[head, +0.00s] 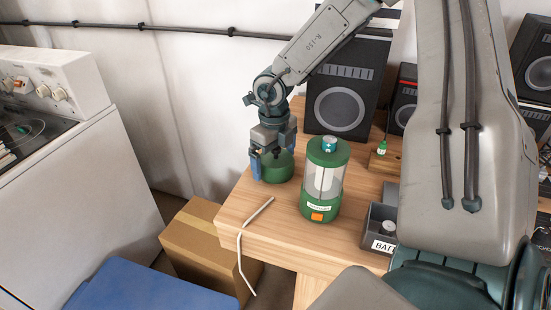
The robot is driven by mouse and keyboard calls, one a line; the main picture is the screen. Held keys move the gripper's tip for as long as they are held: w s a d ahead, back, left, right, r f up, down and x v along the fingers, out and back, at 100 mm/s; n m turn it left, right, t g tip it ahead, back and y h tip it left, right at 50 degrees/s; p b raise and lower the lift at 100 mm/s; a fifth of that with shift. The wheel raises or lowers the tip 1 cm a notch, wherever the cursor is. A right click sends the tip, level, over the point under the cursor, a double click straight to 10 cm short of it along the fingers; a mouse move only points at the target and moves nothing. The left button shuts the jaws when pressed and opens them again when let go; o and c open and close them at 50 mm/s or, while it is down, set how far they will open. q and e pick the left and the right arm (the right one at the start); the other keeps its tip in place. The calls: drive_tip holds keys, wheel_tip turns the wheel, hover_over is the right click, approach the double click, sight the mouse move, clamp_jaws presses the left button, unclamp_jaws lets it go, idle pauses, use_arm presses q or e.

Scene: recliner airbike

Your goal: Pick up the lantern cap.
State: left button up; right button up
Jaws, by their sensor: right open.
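The green lantern cap (279,171) sits on the wooden table near its left edge. My right gripper (274,160) points down over the cap, open. One blue-padded finger is at the cap's left side and the other is near its upper right; I cannot tell whether they touch it. The gripper hides part of the cap's top. The green lantern (322,205), with clear sides and an orange patch, stands upright just right of the cap. A teal cylinder end (329,145) shows at its top. My left gripper is out of view.
A grey box with a "BATT" label (380,232) stands right of the lantern. A black speaker (346,85) is behind. A bent pale strip (241,250) hangs over the table's front edge. A cardboard box (190,250) and a stove (60,150) are at left.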

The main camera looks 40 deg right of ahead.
drive_tip(key=shift+f, duration=0.4)
drive_tip(key=c, duration=0.9)
drive_tip(key=shift+r, duration=0.1)
